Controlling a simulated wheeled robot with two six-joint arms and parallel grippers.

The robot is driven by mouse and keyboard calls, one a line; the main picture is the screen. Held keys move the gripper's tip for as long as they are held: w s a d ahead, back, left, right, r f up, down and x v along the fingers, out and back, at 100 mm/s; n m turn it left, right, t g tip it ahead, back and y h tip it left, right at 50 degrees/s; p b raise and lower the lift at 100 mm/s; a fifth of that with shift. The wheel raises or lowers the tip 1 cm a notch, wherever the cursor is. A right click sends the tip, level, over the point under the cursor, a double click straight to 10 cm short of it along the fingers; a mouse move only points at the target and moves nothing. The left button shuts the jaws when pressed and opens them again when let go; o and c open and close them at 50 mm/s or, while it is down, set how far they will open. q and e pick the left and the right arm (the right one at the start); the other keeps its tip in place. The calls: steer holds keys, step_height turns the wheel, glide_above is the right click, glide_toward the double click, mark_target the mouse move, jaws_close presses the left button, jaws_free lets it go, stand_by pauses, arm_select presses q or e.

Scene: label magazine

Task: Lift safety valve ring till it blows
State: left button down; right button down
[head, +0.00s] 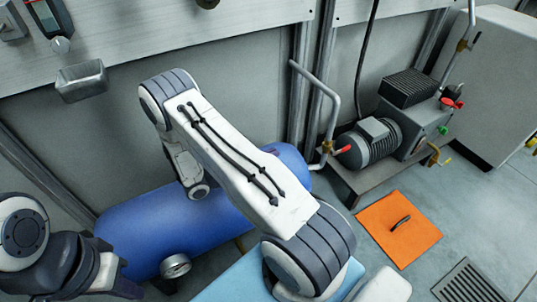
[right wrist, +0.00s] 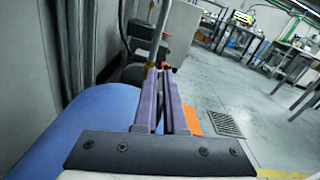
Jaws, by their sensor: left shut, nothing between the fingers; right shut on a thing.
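The blue tank (head: 135,228) lies along the wall in the head view, with a round gauge (head: 176,265) at its front. The safety valve is hidden in the head view behind my right arm. My right gripper (right wrist: 163,78) shows in the right wrist view, above the tank (right wrist: 85,125), with its purple fingers close together. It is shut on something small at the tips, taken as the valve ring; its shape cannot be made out. My left gripper (head: 122,285) is low at the left in the head view, shut and empty, near the tank's left end.
A motor pump (head: 375,142) on a stand and a bent grey pipe (head: 333,100) are right of the tank. An orange mat (head: 385,240) with a small dark item (head: 401,222) lies on the floor. A floor grate (head: 468,284) is at the lower right. A small metal bin (head: 82,80) hangs on the wall.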

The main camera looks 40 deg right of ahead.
steer(key=shift+s, duration=0.1)
steer(key=shift+r+p, duration=0.65)
steer(key=shift+p, duration=0.4)
steer(key=c, duration=1)
jaws_free()
steer(key=p+v, duration=0.1)
steer(key=v, duration=0.9)
steer(key=shift+a+p, duration=0.25)
steer(key=shift+p, duration=0.15)
steer(key=shift+r, duration=0.1)
